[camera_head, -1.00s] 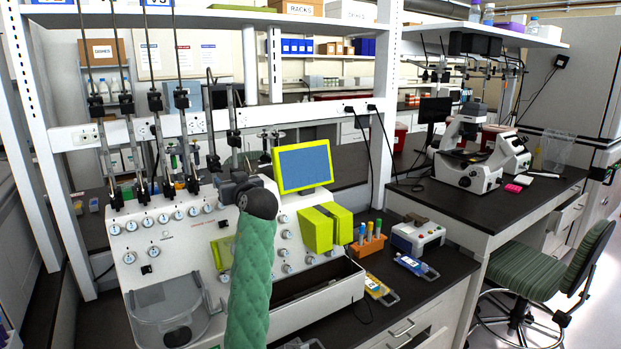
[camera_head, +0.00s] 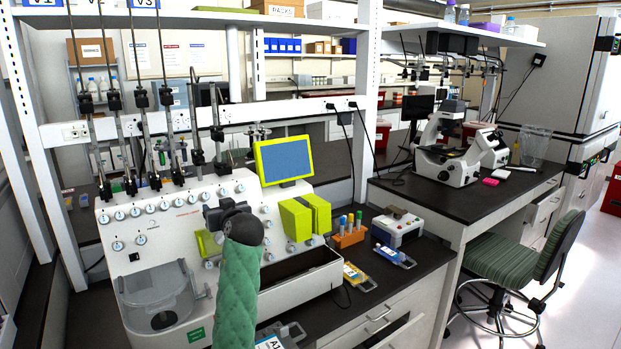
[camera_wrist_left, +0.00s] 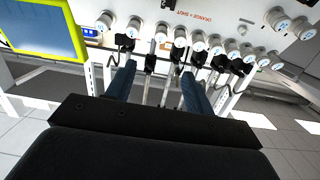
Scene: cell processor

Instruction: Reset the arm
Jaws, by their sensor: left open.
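My left arm, in a green sleeve, rises from the bottom of the head view in front of the cell processor. My left gripper (camera_head: 214,214) is dark and small there, in front of the processor's white front (camera_head: 160,225). In the left wrist view its two blue-grey fingers (camera_wrist_left: 157,84) are spread apart with nothing held between them. The processor's knobs (camera_wrist_left: 200,42) and tubing show beyond the fingers. The yellow-green framed screen (camera_head: 284,161) stands upright on the processor, and also shows in the left wrist view (camera_wrist_left: 42,28). My right gripper is in neither view.
An orange tube rack (camera_head: 348,238), a small white device (camera_head: 397,229) and flat blue (camera_head: 393,256) and yellow (camera_head: 356,275) items are on the dark bench right of the processor. A microscope (camera_head: 450,150) stands farther right. A green chair (camera_head: 515,250) occupies the floor.

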